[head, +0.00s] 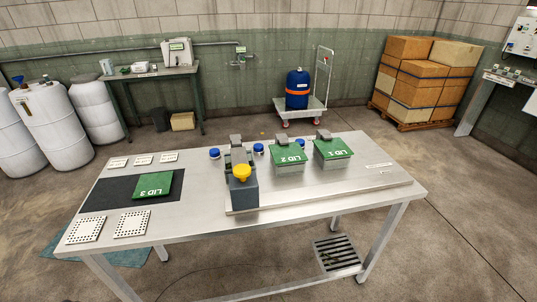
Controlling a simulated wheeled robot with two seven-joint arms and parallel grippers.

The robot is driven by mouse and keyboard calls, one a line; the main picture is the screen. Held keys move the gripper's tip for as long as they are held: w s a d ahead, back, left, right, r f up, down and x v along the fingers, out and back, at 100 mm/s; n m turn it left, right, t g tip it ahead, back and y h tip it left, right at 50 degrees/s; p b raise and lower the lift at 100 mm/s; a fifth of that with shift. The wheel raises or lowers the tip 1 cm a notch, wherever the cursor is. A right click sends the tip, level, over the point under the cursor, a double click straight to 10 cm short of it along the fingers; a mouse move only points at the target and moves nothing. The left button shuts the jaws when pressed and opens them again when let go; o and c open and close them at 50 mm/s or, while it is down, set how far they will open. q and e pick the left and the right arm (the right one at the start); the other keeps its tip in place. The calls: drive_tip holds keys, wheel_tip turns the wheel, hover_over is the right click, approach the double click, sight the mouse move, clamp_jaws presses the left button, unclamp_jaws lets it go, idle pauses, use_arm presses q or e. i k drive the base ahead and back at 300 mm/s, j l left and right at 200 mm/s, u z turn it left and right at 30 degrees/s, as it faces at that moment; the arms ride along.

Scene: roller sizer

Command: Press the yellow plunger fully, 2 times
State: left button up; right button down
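The yellow plunger (242,171) sits on top of a grey block-shaped unit (244,194) near the middle of the steel table. It stands up above the unit's top face, and nothing touches it. A grey upright part (236,139) stands just behind it. Neither of my grippers shows in the head view, so their positions and states are hidden.
Green LID 2 (287,152) and LID 1 (333,148) sit right of the plunger. LID 3 (153,186) lies on a black mat (105,194) at left. Blue caps (214,153) stand behind. The table's (310,212) front right is clear.

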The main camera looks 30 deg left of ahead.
sight(242, 171)
drive_tip(key=i+u, duration=0.1)
drive_tip(key=u, duration=0.3)
drive_tip(key=i+l+u, duration=0.1)
drive_tip(key=u, duration=0.35)
drive_tip(key=l+u, duration=0.15)
drive_tip(key=u, duration=0.25)
